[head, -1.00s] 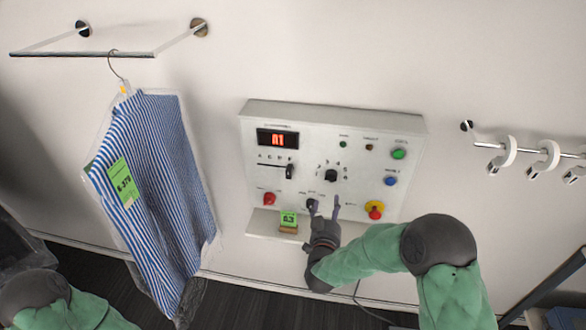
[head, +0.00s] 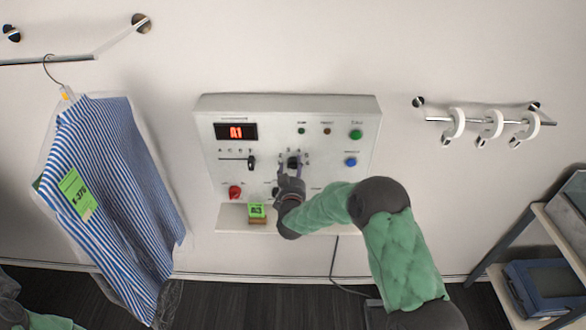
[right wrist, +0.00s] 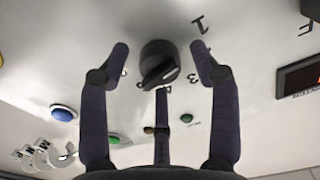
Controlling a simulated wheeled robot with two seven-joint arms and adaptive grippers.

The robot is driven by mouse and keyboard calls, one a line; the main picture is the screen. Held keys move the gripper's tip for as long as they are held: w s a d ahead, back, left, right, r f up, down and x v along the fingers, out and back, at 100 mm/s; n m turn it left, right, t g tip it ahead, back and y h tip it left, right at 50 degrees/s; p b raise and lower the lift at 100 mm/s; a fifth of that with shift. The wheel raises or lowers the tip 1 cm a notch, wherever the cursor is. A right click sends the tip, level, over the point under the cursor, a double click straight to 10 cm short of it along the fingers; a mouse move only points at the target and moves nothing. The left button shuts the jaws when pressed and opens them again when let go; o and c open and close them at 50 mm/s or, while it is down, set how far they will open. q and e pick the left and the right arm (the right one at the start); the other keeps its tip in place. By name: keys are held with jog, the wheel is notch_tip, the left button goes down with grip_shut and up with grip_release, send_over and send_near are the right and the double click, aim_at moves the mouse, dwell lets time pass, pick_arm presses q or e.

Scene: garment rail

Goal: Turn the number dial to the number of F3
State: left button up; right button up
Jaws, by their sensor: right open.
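The number dial (head: 293,161) is a black knob in the middle of the grey control panel (head: 364,103). In the right wrist view the dial (right wrist: 158,62) has printed digits around it, 1 and 3 readable; its setting is hard to tell. My right gripper (head: 291,173) is open at the dial. In the wrist view its two side fingers (right wrist: 160,51) straddle the knob, apart from it, with another finger below. The red display (head: 236,132) seems to read A1. A green tag (head: 256,210) on the ledge below has small, unclear writing. My left gripper is out of view.
A black slider (head: 251,162) is left of the dial. A red knob (head: 235,192) is below it; green (head: 355,134) and blue (head: 351,162) buttons are at right. A bagged striped shirt (head: 110,190) hangs left. White hooks (head: 492,124) and a shelf (head: 500,285) are right.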

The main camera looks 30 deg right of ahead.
jog(key=c, duration=1.1)
jog(key=shift+f+m+b, duration=0.1)
jog(key=shift+m+b, duration=0.2)
jog(key=shift+b, duration=0.4)
jog(key=shift+c, duration=0.2)
jog(key=shift+m+b, duration=7.6)
jog(key=shift+b, duration=2.75)
jog(key=o, duration=1.1)
jog(key=shift+o, duration=0.2)
